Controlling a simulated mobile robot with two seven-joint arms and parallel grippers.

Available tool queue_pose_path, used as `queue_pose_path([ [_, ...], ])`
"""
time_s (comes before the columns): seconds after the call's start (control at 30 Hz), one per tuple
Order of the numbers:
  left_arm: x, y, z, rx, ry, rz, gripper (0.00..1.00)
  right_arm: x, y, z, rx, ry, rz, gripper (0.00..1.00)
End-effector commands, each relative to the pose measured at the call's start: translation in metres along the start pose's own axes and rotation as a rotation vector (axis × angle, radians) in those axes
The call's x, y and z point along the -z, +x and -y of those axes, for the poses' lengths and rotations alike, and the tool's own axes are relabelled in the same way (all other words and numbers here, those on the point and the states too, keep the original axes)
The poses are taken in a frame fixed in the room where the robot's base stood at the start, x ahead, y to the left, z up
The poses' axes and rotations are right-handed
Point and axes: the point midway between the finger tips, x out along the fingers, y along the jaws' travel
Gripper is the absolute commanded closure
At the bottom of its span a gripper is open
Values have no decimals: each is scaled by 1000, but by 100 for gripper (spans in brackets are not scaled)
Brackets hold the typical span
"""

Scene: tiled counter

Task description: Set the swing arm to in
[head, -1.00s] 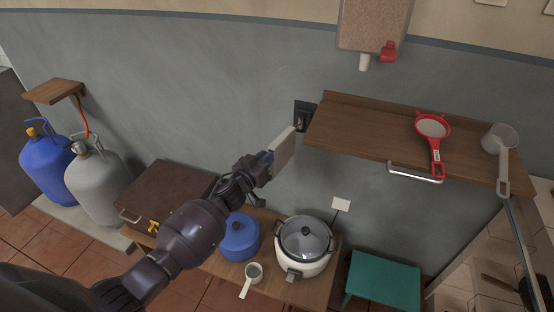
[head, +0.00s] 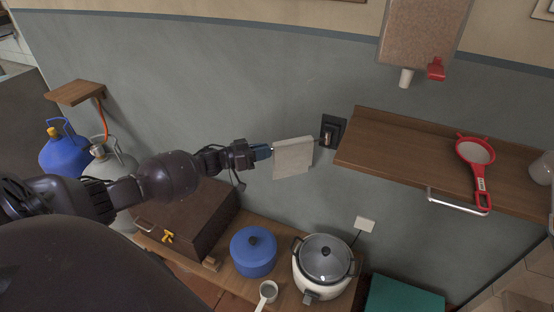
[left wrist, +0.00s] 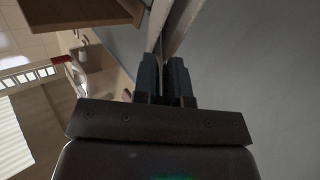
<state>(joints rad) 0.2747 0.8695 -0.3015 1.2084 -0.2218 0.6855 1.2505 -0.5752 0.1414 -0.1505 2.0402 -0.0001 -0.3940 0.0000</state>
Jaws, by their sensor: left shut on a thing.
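The swing arm appears to be the pale flat plate (head: 293,158) beside the black wall bracket (head: 331,131); its joint to the bracket is not clear. The plate shows its broad face in the head view. My left gripper (head: 263,152) is shut on the plate's left edge, on the side away from the bracket. In the left wrist view the two dark fingers (left wrist: 165,80) are close together with a thin pale edge (left wrist: 172,30) between and beyond them. My right gripper is out of view.
A wooden shelf (head: 400,150) with a red strainer (head: 478,160) and a metal rail is right of the bracket. Below are a wooden box (head: 190,215), blue pot (head: 253,250) and rice cooker (head: 325,260). A dispenser (head: 425,35) hangs above. Bare wall lies behind the plate.

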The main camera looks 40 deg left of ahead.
Motion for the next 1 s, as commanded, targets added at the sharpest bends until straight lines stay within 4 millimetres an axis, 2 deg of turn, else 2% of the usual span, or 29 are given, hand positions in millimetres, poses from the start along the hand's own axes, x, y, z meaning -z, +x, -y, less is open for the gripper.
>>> queue_pose_path([
  [0.03, -10, -2, 9, -22, -1, 18, 100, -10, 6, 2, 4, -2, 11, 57],
  [0.37, -8, 3, 45, -194, -8, 56, 100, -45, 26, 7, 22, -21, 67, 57],
  [0.77, -3, 17, 86, -389, -14, 98, 100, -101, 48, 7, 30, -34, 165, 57],
  [0.83, -2, 20, 92, -422, -14, 104, 100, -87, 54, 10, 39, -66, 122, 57],
  [1.0, 3, 27, 105, -493, -13, 115, 100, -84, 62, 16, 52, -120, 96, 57],
])
